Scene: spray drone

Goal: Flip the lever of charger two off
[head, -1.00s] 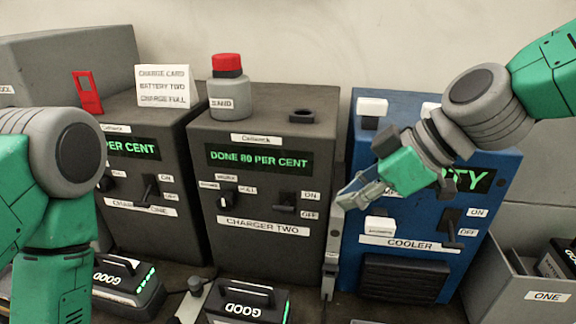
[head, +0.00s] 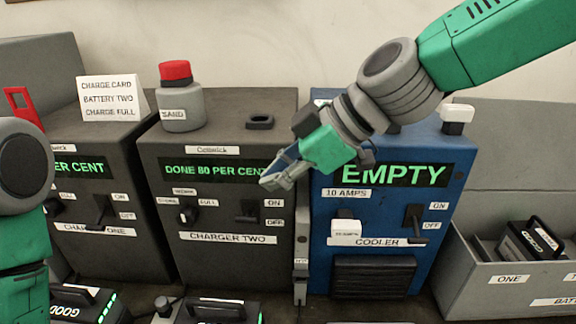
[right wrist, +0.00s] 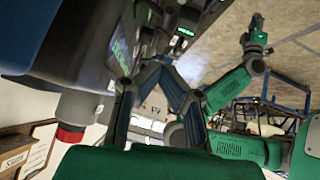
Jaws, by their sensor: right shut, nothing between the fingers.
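Charger two (head: 225,262) is a dark box in the middle of the head view, its green display reading "DONE 80 PER CENT". Its black lever (head: 246,213) sits left of the ON and OFF labels; I cannot tell its position surely. My right gripper (head: 268,184) is shut and empty. Its fingertips appear just above and right of the lever, overlapping the display's right end; their distance from the panel is unclear. My left arm is at the left edge, its gripper outside the head view. A small, distant gripper, seemingly my left (right wrist: 255,22), shows in the right wrist view; its jaws are unclear.
Charger one (head: 110,250) stands to the left and the blue cooler (head: 325,215) to the right, with its own lever (head: 414,222). A red-capped sand bottle (head: 181,107) stands on charger two. Batteries (head: 218,311) lie in front. A grey bin (head: 470,285) is at right.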

